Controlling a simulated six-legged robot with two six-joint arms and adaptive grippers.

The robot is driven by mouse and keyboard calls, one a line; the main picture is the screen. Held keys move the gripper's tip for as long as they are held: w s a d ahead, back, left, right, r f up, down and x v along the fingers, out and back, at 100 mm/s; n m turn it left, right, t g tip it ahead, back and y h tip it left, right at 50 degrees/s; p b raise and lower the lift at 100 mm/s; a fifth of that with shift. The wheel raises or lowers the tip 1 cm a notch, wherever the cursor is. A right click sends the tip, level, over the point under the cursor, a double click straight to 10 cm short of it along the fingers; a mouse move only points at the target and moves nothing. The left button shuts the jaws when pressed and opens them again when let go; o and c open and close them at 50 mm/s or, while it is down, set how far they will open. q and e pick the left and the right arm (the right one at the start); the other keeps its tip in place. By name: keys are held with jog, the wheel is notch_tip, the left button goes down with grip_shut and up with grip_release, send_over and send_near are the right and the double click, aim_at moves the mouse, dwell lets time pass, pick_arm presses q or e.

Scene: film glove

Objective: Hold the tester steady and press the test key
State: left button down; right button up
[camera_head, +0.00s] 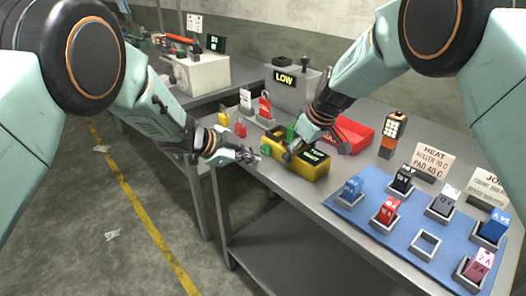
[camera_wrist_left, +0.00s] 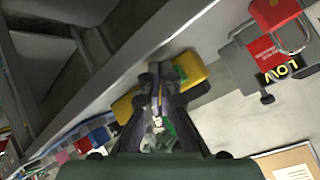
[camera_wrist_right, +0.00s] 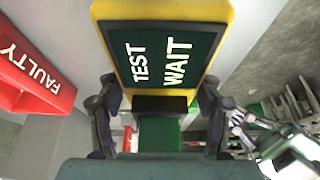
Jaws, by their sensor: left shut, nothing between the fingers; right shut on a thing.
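The yellow tester (camera_head: 312,171) lies on the grey workbench near its front edge. My right gripper (camera_head: 300,143) is shut on it from above. In the right wrist view the tester's dark screen (camera_wrist_right: 162,57) reads TEST and WAIT, with a black block below it between the fingers. My left gripper (camera_head: 254,156) is shut and empty beside the tester's left end, close to a small green part (camera_head: 267,149). In the left wrist view its closed fingertips (camera_wrist_left: 158,75) lie in front of the yellow tester (camera_wrist_left: 193,70). I cannot tell whether they touch it.
A red FAULTY bin (camera_head: 353,133) stands behind the tester. A blue mat (camera_head: 395,238) with several labelled blocks in holders is at the right. Floor is open at the left.

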dwell(0.6)
pick_arm(q)
jog(key=shift+w+d, duration=0.3)
jog(key=shift+w+d, duration=0.3)
jog(key=shift+d, duration=0.1)
dwell(0.9)
jog(key=shift+s+a, duration=0.6)
jog(key=shift+a, duration=0.1)
jog(key=shift+s+a, duration=0.8)
jog(key=shift+a, duration=0.2)
jog(key=shift+s+a, duration=0.75)
jog(key=shift+a, duration=0.25)
pick_arm(e)
jog(key=o, duration=1.7)
